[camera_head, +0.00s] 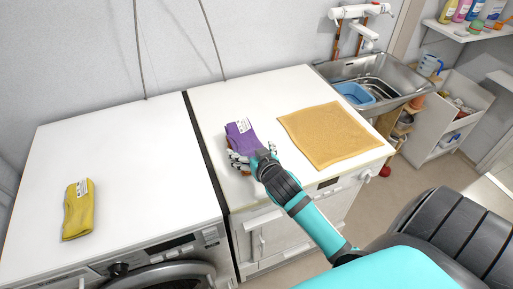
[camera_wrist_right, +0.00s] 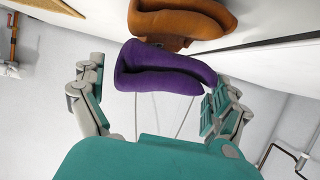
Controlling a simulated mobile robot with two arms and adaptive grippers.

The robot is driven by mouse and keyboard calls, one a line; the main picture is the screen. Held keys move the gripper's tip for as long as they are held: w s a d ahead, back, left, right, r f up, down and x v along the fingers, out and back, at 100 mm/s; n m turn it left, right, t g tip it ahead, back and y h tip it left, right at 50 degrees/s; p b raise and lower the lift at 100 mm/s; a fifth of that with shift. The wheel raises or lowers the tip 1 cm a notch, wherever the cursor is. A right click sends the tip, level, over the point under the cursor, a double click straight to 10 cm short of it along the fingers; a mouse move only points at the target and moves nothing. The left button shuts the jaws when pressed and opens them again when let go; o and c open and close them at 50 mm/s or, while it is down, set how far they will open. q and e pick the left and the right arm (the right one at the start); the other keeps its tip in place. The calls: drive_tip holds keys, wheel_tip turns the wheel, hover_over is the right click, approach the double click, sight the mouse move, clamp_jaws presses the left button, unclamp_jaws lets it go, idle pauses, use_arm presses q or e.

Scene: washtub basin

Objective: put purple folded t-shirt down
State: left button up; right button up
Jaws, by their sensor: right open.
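The purple folded t-shirt (camera_head: 241,136) is at the middle white worktop, near its left edge, with a white label on it. My right gripper (camera_head: 241,160) is at its near end, fingers spread. In the right wrist view the purple t-shirt (camera_wrist_right: 165,73) lies between the open fingers, with a gap on the left; the right finger is close to its end, and I cannot tell if they touch. An orange-brown folded cloth (camera_wrist_right: 185,20) lies just beyond it against the white surface; the fingers mostly hide it in the head view. My left gripper is not in view.
A yellow folded cloth (camera_head: 78,210) lies on the left white machine top (camera_head: 140,150). A flat tan mat or cloth (camera_head: 330,136) lies right of the purple t-shirt. A metal sink (camera_head: 398,75) with a blue basin (camera_head: 354,94) stands at the back right. A dark gap separates the two tops.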

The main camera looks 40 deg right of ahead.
drive_tip(key=b+v, duration=0.1)
drive_tip(key=v, duration=1.1)
